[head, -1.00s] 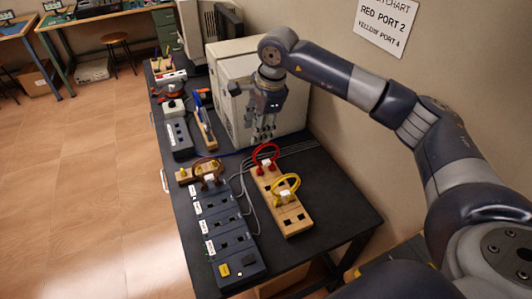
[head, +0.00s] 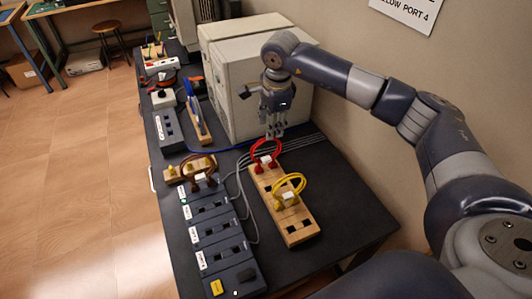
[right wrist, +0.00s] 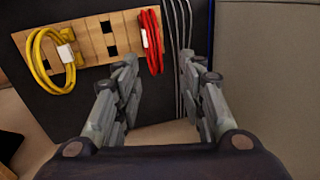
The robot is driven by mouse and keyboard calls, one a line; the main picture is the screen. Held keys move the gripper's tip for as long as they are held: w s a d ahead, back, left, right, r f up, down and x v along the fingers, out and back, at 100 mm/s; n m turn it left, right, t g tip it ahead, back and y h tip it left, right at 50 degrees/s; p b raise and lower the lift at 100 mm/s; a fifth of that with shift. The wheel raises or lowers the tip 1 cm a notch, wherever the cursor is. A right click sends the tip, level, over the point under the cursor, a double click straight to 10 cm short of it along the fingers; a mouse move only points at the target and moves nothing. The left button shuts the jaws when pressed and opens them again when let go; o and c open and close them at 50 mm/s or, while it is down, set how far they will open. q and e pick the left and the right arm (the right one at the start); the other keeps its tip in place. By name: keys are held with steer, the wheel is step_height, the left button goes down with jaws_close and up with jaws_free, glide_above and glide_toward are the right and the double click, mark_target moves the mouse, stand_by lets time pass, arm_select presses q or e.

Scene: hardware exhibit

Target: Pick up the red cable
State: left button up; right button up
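The red cable (head: 266,152) is a coiled loop with a white tag, plugged upright at the far end of a wooden block (head: 299,233) on the black table. My right gripper (head: 275,132) hangs just above and behind it, fingers pointing down. In the right wrist view, the red cable (right wrist: 151,42) lies just beyond the left fingertip, and the open fingers (right wrist: 157,60) have a wide gap between them with nothing held. The yellow cable (head: 289,187) stands on the same block; it also shows in the right wrist view (right wrist: 55,58). My left gripper is not in view.
Dark port modules (head: 216,232) with a brown cable (head: 198,170) line the table's left side. A beige computer case (head: 242,88) stands behind my right gripper. Grey cables run across the table. Table to the right of the block is clear.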

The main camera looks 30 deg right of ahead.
steer(key=shift+f, duration=0.75)
steer(key=f+p, duration=0.2)
steer(key=f, duration=0.2)
steer(key=shift+w+f+p, duration=0.15)
steer(key=shift+w+p, duration=0.15)
steer(key=shift+p, duration=0.1)
steer(key=shift+w+f, duration=0.1)
steer(key=shift+f, duration=0.55)
steer(key=shift+r, duration=0.1)
jaws_close()
